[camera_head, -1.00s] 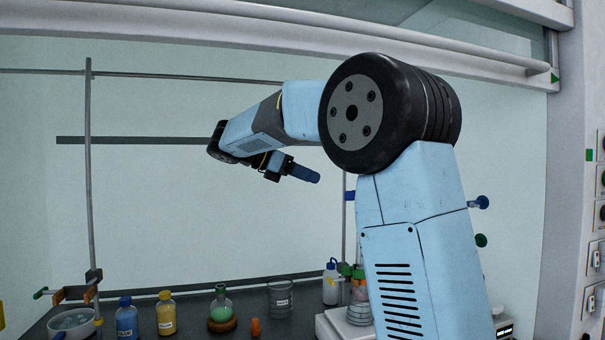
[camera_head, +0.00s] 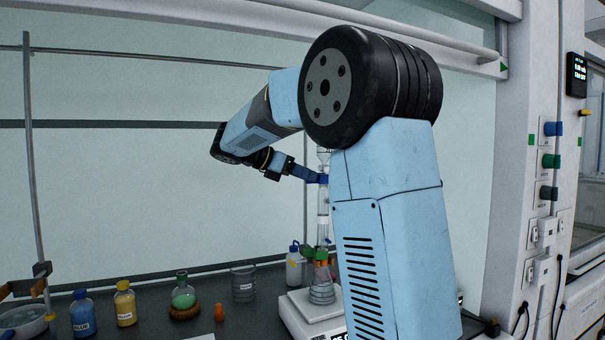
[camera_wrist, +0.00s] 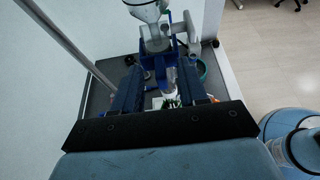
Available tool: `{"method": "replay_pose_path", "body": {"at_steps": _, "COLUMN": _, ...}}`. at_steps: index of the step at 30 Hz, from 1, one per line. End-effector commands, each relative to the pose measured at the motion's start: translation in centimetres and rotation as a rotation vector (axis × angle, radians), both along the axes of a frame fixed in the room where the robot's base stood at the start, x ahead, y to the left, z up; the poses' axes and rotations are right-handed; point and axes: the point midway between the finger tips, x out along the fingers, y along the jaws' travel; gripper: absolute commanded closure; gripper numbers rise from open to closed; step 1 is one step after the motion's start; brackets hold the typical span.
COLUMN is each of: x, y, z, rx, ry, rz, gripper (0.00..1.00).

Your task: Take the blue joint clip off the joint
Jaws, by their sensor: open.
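My gripper (camera_head: 308,175) is open in the camera_head view, its tips beside the upper part of an upright glass column (camera_head: 323,203). In the wrist view the two dark blue fingers of my gripper (camera_wrist: 158,78) are spread, with glassware between and beyond them. A blue fitting (camera_wrist: 182,30) surrounds the glass there, just past the fingertips. I cannot tell whether it is the joint clip or a clamp. A small blue piece (camera_head: 324,179) also shows at the fingertips in the camera_head view. My arm hides part of the column.
A flask (camera_head: 321,291) with green and orange fittings stands under the column on a white balance (camera_head: 300,310). A squeeze bottle (camera_head: 293,267), beaker (camera_head: 244,283), green flask (camera_head: 183,294) and yellow bottle (camera_head: 125,306) stand to the left. A metal rod frame (camera_head: 33,150) stands behind.

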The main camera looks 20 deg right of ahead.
Motion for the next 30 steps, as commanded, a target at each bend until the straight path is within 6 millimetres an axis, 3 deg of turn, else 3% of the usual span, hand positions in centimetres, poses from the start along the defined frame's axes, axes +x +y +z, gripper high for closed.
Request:
{"method": "replay_pose_path", "body": {"at_steps": 5, "x": 0.0, "y": -0.01, "z": 0.0, "rx": 0.0, "ry": 0.0, "rz": 0.0, "gripper": 0.59}}
{"method": "replay_pose_path", "body": {"at_steps": 18, "x": 0.01, "y": -0.03, "z": 0.0, "rx": 0.0, "ry": 0.0, "rz": -0.001, "gripper": 1.0}}
{"method": "replay_pose_path", "body": {"at_steps": 23, "x": 0.01, "y": -0.03, "z": 0.0, "rx": 0.0, "ry": 0.0, "rz": 0.0, "gripper": 1.0}}
{"method": "replay_pose_path", "body": {"at_steps": 24, "x": 0.01, "y": -0.03, "z": 0.0, "rx": 0.0, "ry": 0.0, "rz": 0.0, "gripper": 0.93}}
{"method": "replay_pose_path", "body": {"at_steps": 27, "x": 0.02, "y": -0.04, "z": 0.01, "rx": 0.0, "ry": 0.0, "rz": 0.0, "gripper": 1.0}}
{"method": "replay_pose_path", "body": {"at_steps": 30, "x": 0.02, "y": -0.02, "z": 0.0, "rx": 0.0, "ry": 0.0, "rz": 0.0, "gripper": 1.0}}
